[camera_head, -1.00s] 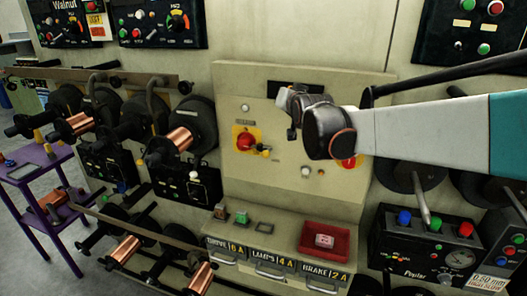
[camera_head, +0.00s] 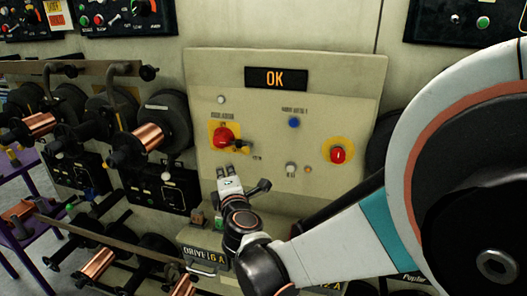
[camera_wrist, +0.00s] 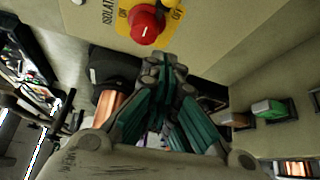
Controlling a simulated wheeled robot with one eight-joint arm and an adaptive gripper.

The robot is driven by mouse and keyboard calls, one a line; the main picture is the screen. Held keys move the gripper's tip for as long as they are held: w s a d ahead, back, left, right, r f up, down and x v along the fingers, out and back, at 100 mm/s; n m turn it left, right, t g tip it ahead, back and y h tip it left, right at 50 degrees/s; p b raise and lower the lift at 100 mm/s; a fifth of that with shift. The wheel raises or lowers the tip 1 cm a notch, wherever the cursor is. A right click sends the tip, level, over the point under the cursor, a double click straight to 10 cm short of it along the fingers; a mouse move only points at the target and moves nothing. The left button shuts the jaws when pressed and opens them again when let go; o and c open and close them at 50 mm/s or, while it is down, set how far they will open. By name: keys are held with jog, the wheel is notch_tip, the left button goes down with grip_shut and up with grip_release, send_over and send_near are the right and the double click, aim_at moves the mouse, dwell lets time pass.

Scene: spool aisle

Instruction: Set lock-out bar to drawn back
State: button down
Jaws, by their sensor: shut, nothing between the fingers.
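The sloped panel (camera_head: 200,75) carries a red isolator knob (camera_head: 223,137) on a yellow plate marked ON and OFF. A short bar (camera_head: 243,148) sticks out right beside the knob; I take it as the lock-out bar, but its setting is too small to tell. In the wrist view the red knob (camera_wrist: 147,24) is at the top, with a yellow piece (camera_wrist: 171,4) beside it, cut by the frame edge. My gripper (camera_head: 230,172) is shut and empty, below the knob and apart from it. It also shows in the wrist view (camera_wrist: 163,65).
A display (camera_head: 275,78) reads OK. A blue button (camera_head: 293,123) and a red button (camera_head: 338,155) are right of the isolator. Copper spools (camera_head: 150,138) project on the left. Labelled drawers (camera_head: 205,255) lie below, partly behind my arm.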

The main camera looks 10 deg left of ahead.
jog(key=shift+s+a+f+n, duration=0.1)
jog(key=shift+s+f+n, duration=0.1)
jog(key=shift+n, duration=0.1)
jog(key=shift+w, duration=0.15)
jog(key=r+b+x, duration=0.1)
jog(key=b+x, duration=0.1)
jog(key=x, duration=0.8)
jog(key=d+b, duration=0.1)
jog(key=d, duration=0.3)
